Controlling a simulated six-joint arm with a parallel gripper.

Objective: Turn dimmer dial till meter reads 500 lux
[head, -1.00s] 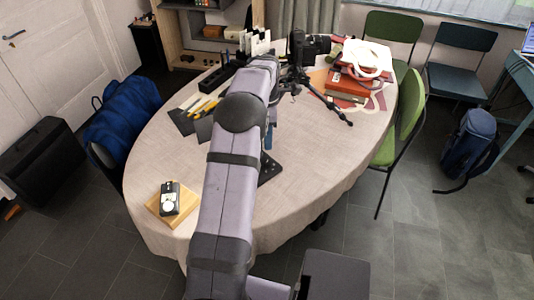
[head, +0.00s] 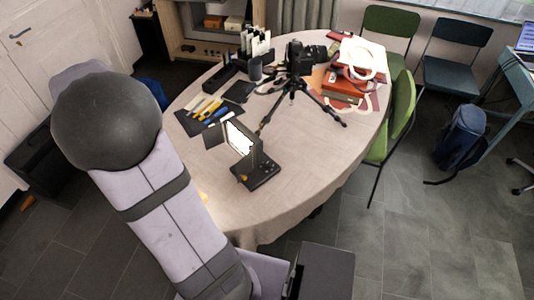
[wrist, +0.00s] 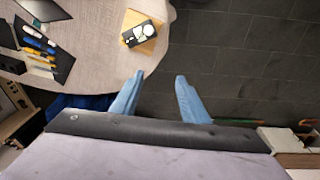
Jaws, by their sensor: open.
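The lamp panel (head: 240,138) has a bright white face and stands on a black base (head: 262,173) near the table's right front. A small orange spot shows on that base; I cannot tell whether it is the dial. The meter (wrist: 140,34), black with a white round part, lies on a wooden board (wrist: 152,46) at the table edge in the wrist view. Its reading is too small to make out. My arm mostly hides the board in the head view. My gripper (wrist: 160,75) is open and empty, its blue fingers apart, beyond the table edge and near the board.
A camera on a tripod (head: 291,85) stands behind the lamp. Pens and tools lie on a dark mat (head: 195,123). Red books (head: 343,86) are at the back right. The tablecloth (head: 310,150) right of the lamp is clear.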

